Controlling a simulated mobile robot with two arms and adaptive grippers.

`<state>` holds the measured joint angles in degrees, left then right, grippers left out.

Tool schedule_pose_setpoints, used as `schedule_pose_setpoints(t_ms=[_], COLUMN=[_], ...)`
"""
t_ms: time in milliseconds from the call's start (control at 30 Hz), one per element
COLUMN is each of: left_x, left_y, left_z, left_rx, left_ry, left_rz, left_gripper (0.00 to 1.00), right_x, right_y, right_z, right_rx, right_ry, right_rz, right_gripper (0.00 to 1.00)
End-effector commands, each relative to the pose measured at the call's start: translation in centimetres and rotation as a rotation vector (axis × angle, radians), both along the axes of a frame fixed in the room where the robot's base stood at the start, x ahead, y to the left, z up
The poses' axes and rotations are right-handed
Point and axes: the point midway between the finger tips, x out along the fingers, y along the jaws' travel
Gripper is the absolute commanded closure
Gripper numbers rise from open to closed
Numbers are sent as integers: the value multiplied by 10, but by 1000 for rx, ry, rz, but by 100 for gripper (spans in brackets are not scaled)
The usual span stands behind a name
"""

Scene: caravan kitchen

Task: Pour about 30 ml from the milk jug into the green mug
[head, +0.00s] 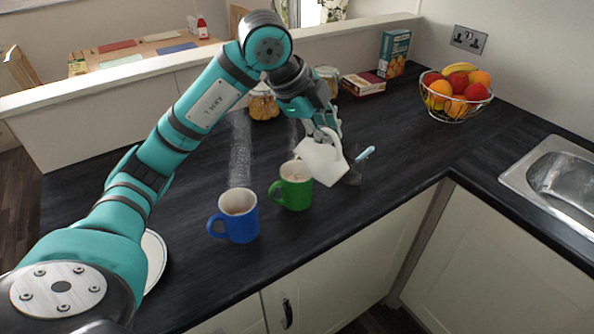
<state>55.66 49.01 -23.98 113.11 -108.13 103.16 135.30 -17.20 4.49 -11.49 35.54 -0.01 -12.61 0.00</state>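The white milk jug (321,160) is tilted in the air, just right of and above the green mug (293,192). Its left side overlaps the mug's rim in the head view. My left gripper (325,135) is shut on the jug near its top. The green mug stands upright on the dark worktop, its handle to the left, with pale brownish contents showing inside. I cannot make out a stream of milk. My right gripper is not in view.
A blue mug (236,216) stands left of the green mug. A white plate (154,257) lies partly behind my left arm. A wire fruit bowl (457,97), jars and boxes stand further back. A sink (560,178) is at the right.

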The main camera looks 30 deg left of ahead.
Motion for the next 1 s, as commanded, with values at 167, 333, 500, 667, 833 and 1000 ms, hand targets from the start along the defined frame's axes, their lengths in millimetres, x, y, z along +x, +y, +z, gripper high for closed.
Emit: schedule_pose_setpoints(t_ms=[167,333,500,667,833,1000], left_x=[0,-1,-2,-3,-3,-3], left_y=[-2,-6,-7,-9,-10,-9], left_z=[0,-1,-1,-2,-2,-2], left_rx=[-11,-21,-29,-38,-47,-56], left_ry=[-1,0,2,3,4,5], left_rz=[0,-1,0,1,1,2], left_gripper=[100,100,100,100,100,100], right_x=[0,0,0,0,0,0], right_y=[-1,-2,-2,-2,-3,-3], right_z=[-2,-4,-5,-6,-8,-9], right_rx=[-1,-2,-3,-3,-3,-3], right_ry=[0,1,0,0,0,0], right_rz=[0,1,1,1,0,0], right_gripper=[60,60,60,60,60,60])
